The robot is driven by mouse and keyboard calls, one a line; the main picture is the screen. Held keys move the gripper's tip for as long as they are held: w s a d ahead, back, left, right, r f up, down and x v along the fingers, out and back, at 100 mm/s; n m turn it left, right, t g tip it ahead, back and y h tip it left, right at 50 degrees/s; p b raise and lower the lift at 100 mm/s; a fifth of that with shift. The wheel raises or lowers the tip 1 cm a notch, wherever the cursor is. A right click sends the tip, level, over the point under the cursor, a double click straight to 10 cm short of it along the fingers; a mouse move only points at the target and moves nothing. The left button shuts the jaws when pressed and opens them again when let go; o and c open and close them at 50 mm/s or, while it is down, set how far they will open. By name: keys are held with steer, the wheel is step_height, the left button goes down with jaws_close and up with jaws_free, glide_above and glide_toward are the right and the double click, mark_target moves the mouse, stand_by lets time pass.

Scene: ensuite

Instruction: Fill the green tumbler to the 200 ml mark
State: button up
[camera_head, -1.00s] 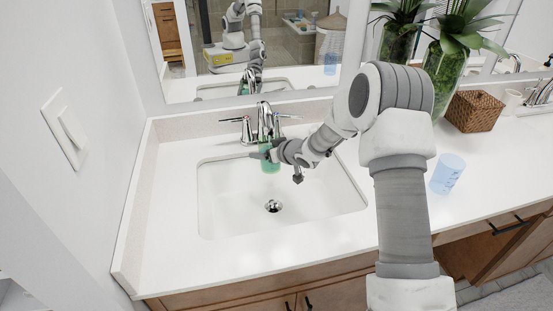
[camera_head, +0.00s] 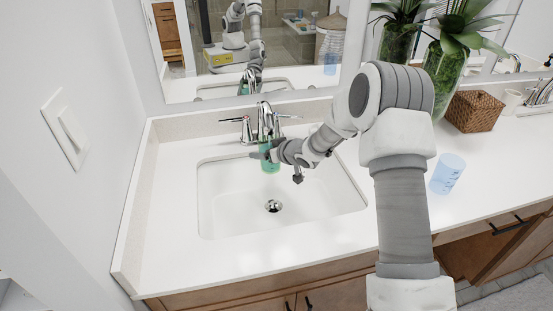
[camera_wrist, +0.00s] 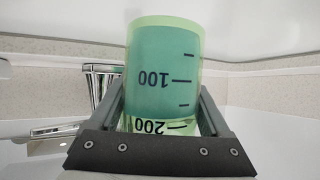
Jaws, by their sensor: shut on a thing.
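The green tumbler (camera_head: 270,163) is under the faucet (camera_head: 265,122), over the back of the sink. It also shows in the wrist view (camera_wrist: 163,60), which seems upside down, with its base at the top. My gripper (camera_head: 262,155) is shut around the tumbler and holds it roughly upright. A darker teal fill runs from the base past the 100 mark and the tick beyond it. Its edge lies slightly short of the 200 mark, which is partly hidden near my gripper. I cannot make out a water stream.
The white sink basin (camera_head: 230,205) is empty around its drain (camera_head: 273,206). A blue tumbler (camera_head: 447,174) stands on the counter to the right. A wicker basket (camera_head: 474,111) and plant vases (camera_head: 443,77) stand behind it. A mirror (camera_head: 300,45) backs the counter.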

steer(key=s+d+b, duration=0.2)
steer(key=s, duration=0.7)
steer(key=shift+b, duration=0.35)
steer(key=s+r+p, duration=0.4)
steer(key=r+p, duration=0.5)
steer(key=r, duration=0.2)
steer(key=shift+d, duration=0.35)
